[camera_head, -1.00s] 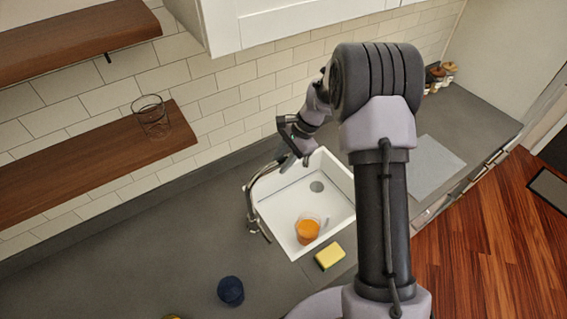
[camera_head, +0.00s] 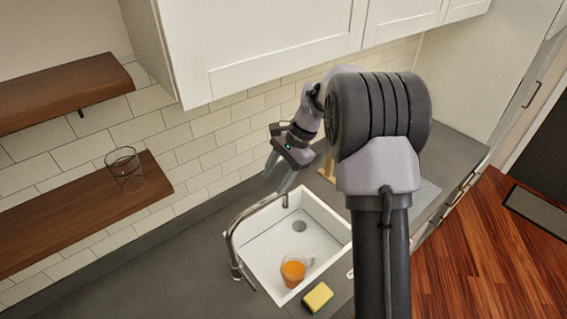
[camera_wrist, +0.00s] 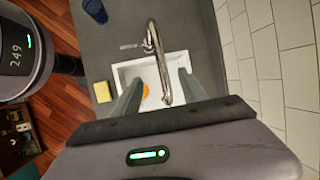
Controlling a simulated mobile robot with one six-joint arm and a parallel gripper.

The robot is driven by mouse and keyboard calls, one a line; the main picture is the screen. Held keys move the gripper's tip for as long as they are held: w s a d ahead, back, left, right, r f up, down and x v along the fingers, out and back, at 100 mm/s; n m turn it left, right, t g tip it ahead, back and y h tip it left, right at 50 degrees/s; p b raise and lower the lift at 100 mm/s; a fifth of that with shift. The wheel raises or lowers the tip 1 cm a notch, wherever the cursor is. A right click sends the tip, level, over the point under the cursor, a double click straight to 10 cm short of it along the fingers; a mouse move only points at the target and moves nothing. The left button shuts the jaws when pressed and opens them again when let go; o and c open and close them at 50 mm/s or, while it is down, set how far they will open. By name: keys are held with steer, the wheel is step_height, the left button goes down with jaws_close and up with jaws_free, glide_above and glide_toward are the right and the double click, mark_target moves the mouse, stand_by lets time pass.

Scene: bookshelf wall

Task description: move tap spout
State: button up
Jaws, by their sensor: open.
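The tap is a curved metal pipe at the left side of the sink, with its spout (camera_head: 256,207) arching over the basin in the head view. My gripper (camera_head: 279,180) is open, with its fingers pointing down near the spout's end. In the wrist view, the spout (camera_wrist: 161,65) runs between the two spread fingers of my gripper (camera_wrist: 160,88). I cannot tell whether either finger touches it.
The white sink (camera_head: 327,218) holds a glass cup of orange drink (camera_head: 293,271). A yellow sponge (camera_head: 318,297) lies on the counter beside it. A dark blue cup (camera_wrist: 95,10) stands farther along the counter. A shelf with an empty glass (camera_head: 125,168) is at left.

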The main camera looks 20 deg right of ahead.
steer(key=v, duration=0.6)
steer(key=s+a+f+n+t+h+b, duration=0.1)
steer(key=s+a+f+n+t+b, duration=0.3)
steer(key=s+b, duration=0.6)
steer(key=s+a+f+n+g+h+b, duration=0.1)
steer(key=s+a+f+n+h+b, duration=0.1)
steer(key=s+a+f+b, duration=0.7)
steer(key=s+f+n+t+b, duration=0.2)
steer(key=s+f+n+b, duration=0.1)
steer(key=s+f+b, duration=0.4)
steer(key=s+d+b, duration=0.1)
steer(key=s+b, duration=0.1)
steer(key=b, duration=0.1)
steer(key=shift+s+f+n, duration=0.2)
steer(key=shift+f+n, duration=0.1)
steer(key=shift+f, duration=0.1)
